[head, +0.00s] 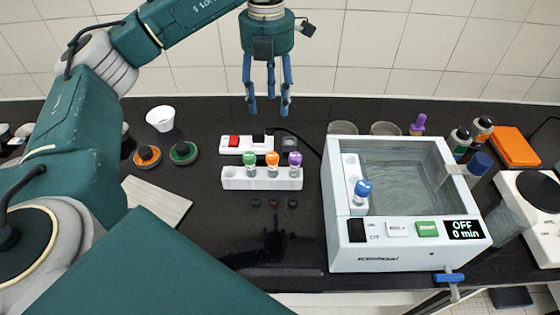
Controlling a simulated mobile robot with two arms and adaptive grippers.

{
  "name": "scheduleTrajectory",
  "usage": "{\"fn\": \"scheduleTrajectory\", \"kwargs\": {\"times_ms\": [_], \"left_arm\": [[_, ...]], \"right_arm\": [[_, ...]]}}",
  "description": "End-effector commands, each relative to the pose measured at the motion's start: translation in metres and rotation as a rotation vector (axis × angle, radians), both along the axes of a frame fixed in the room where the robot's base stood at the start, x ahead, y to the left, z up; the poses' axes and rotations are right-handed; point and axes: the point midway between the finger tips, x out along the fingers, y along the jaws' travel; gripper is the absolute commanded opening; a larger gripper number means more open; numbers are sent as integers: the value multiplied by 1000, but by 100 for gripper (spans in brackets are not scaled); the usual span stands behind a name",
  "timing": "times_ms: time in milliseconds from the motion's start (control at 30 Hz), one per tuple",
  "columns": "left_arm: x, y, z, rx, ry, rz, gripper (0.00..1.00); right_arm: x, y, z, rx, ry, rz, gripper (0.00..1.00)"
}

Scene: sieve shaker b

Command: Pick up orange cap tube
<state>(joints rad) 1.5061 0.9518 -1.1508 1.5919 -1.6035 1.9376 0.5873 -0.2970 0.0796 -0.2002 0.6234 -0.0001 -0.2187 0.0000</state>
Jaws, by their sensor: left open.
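The orange cap tube (272,163) stands upright in a white rack (262,183) in the middle of the counter. A green cap tube (249,162) stands on its left and a purple cap tube (295,163) on its right. My left gripper (268,108) hangs above and behind the rack, fingers pointing down, open and empty. It is clear of all the tubes. My right gripper does not show.
A white bath (400,235) with an OFF display stands right of the rack, a blue cap tube (362,192) at its left side. A power strip (246,144) lies behind the rack. A white cup (160,118) stands at left.

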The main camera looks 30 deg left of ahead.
Motion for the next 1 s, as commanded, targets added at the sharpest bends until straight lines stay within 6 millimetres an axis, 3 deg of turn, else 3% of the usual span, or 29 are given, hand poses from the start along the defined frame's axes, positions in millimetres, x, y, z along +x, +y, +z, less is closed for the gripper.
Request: {"fn": "scheduleTrajectory", "kwargs": {"times_ms": [433, 667, 867, 1000], "left_arm": [[-1, 0, -60, 0, 1, 0, 50], [-1, 0, -92, 0, 1, 0, 50], [-1, 0, -106, 0, 3, 0, 50], [-1, 0, -127, 1, 5, 0, 50]], "right_arm": [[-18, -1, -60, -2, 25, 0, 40], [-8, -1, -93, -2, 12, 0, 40], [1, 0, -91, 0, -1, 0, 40], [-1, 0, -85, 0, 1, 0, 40]]}}
